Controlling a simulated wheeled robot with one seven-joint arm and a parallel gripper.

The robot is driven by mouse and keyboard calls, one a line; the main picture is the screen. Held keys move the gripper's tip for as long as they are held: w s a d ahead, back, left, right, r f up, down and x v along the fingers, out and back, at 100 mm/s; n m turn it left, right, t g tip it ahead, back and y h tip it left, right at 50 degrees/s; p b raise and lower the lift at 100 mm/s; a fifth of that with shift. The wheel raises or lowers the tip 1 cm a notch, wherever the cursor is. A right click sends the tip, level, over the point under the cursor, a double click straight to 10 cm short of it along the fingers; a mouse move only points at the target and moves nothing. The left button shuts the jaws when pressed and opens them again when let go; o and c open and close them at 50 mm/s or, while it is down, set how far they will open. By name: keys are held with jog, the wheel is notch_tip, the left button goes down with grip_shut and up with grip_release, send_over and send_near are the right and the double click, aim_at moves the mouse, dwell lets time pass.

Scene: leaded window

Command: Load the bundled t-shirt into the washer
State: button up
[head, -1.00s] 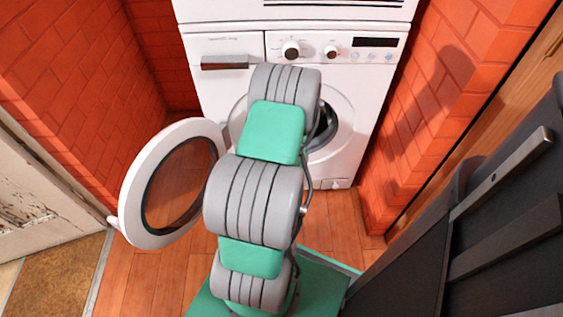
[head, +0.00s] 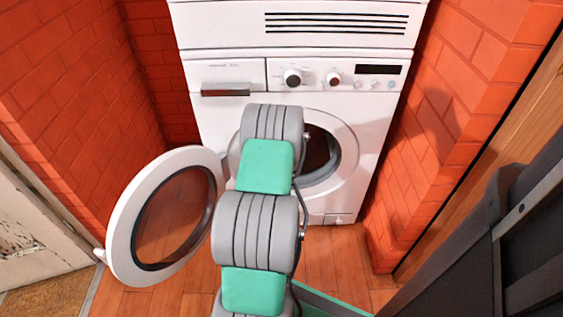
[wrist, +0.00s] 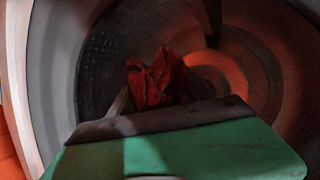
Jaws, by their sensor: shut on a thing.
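The white washer (head: 350,105) stands straight ahead with its round door (head: 118,222) swung open to the left. My arm reaches toward its opening and hides the left part of it in the head view; my gripper is hidden there. In the wrist view my gripper (wrist: 150,97) is at the drum mouth, shut on the red bundled t-shirt (wrist: 158,80). The shirt is crumpled and held in front of the grey perforated drum (wrist: 100,65). The fingers are dark and only partly visible.
Red brick walls (head: 65,95) close in on both sides of the washer. A dark panel-like object (head: 500,235) fills the lower right. Wooden floor (head: 335,250) shows in front of the washer.

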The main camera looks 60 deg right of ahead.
jog(key=w+d+b, duration=0.2)
jog(key=d, duration=0.1)
jog(key=d+b, duration=0.1)
jog(key=d, duration=0.1)
jog(key=shift+w+d+f, duration=0.2)
jog(key=shift+w+f, duration=0.15)
jog(key=shift+w, duration=0.05)
jog(key=d+f+b, duration=0.1)
jog(key=b, duration=0.1)
jog(key=w+d+f+b, duration=0.1)
jog(key=f+b, duration=0.1)
jog(key=shift+w+d+f, duration=0.1)
jog(key=shift+d, duration=0.15)
jog(key=o, duration=1.7)
jog(key=shift+a, duration=0.1)
jog(key=p+v, duration=0.3)
jog(key=v, duration=0.4)
jog(key=shift+r, duration=0.25)
jog(key=shift+a, duration=0.25)
